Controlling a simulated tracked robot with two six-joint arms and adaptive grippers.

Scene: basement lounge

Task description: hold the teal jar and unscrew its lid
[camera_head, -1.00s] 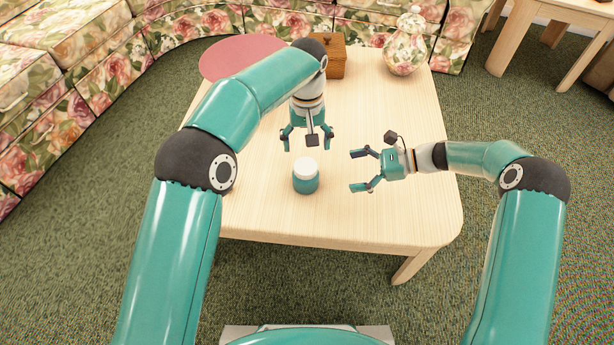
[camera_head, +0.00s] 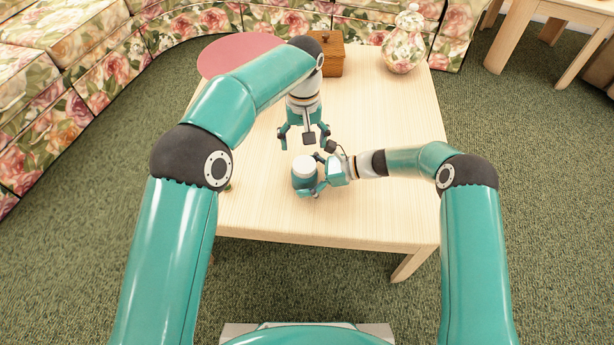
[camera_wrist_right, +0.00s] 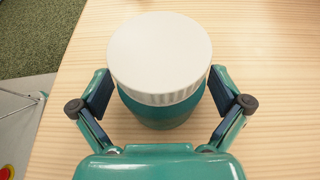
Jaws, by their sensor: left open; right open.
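The teal jar (camera_head: 304,181) stands upright on the table with its white lid (camera_head: 305,164) on top. In the right wrist view the jar (camera_wrist_right: 163,118) sits between the two fingers, with the ribbed white lid (camera_wrist_right: 160,55) above them. My right gripper (camera_head: 318,174) is open around the jar body from the right, with a small gap showing at each finger; it also shows in the right wrist view (camera_wrist_right: 162,95). My left gripper (camera_head: 303,141) is open and empty, pointing down above and just behind the jar, not touching the lid.
The pale wooden table (camera_head: 400,190) has clear room to the right and front of the jar. A pink round mat (camera_head: 235,52), a brown wooden box (camera_head: 330,55) and a floral lidded vase (camera_head: 404,45) stand at the back. A floral sofa (camera_head: 80,60) lies beyond.

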